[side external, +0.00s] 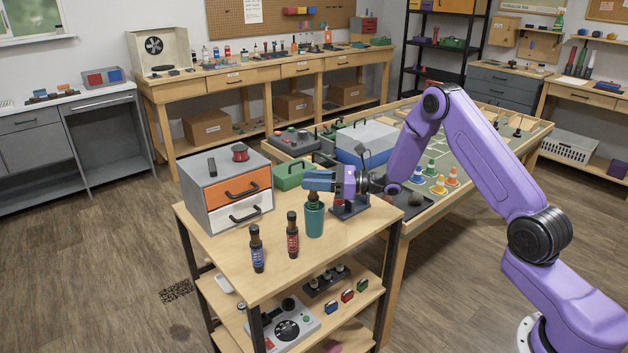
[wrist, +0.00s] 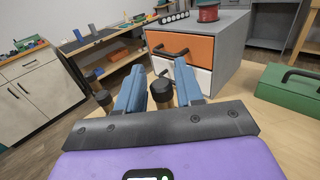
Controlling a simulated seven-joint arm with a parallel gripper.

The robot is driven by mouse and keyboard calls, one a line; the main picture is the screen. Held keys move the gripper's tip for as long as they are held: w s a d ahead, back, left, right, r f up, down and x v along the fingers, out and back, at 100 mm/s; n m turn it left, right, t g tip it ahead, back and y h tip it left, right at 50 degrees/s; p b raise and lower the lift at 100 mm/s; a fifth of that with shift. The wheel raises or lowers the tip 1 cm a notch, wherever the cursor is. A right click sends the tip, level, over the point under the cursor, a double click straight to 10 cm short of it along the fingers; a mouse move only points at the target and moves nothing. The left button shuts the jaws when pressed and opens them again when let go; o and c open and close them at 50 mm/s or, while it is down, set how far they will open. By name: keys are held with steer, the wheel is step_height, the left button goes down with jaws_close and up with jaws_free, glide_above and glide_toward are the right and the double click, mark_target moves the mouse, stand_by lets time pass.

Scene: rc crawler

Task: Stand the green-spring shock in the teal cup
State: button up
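The teal cup (side external: 314,220) stands upright on the wooden cart top. A dark shape with green on it, which looks like the green-spring shock (side external: 313,198), rises from the cup's mouth. Its lower part is hidden in the cup. My gripper (side external: 318,180) lies level just above it, its blue fingers pointing left in the side view.
A red-spring shock (side external: 292,236) and a blue-spring shock (side external: 257,252) stand upright left of the cup. A drawer unit (side external: 225,190) stands behind them, with a green case (side external: 292,176) beside it.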

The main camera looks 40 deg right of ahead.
steer(key=shift+o, duration=1.4)
steer(key=v, duration=1.7)
steer(key=shift+s+d+r, duration=0.1)
steer(key=shift+s, duration=0.05)
